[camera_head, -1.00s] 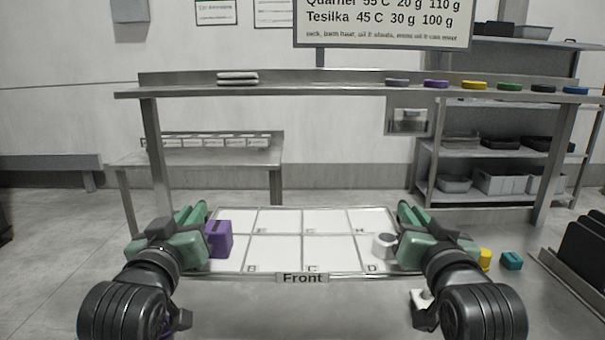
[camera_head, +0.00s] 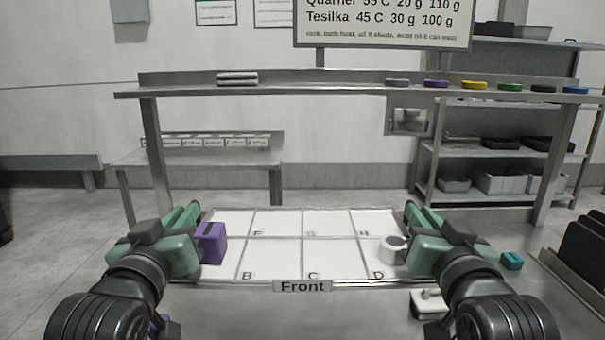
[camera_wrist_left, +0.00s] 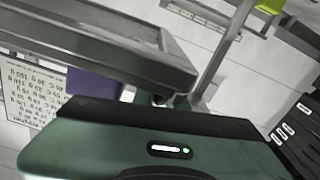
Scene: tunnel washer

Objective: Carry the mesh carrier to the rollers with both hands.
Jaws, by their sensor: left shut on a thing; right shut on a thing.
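The mesh carrier (camera_head: 302,262) is a flat metal-framed tray with white lettered compartments and a "Front" label, held between my two grippers in the head view. My left gripper (camera_head: 196,222) is shut on its left edge, and my right gripper (camera_head: 412,222) is shut on its right edge. A purple block (camera_head: 211,243) sits in the carrier's left front compartment. A white round piece (camera_head: 392,250) sits in the right front compartment, D. The left wrist view shows my green gripper body (camera_wrist_left: 150,140) close up; its fingertips are hidden there. No rollers can be made out.
A steel table (camera_head: 380,310) lies beneath, with a teal block (camera_head: 511,260) and a white item (camera_head: 428,303) at right. Dark panels in a rack (camera_head: 585,250) stand far right. A raised shelf (camera_head: 340,91) with coloured discs spans the back.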

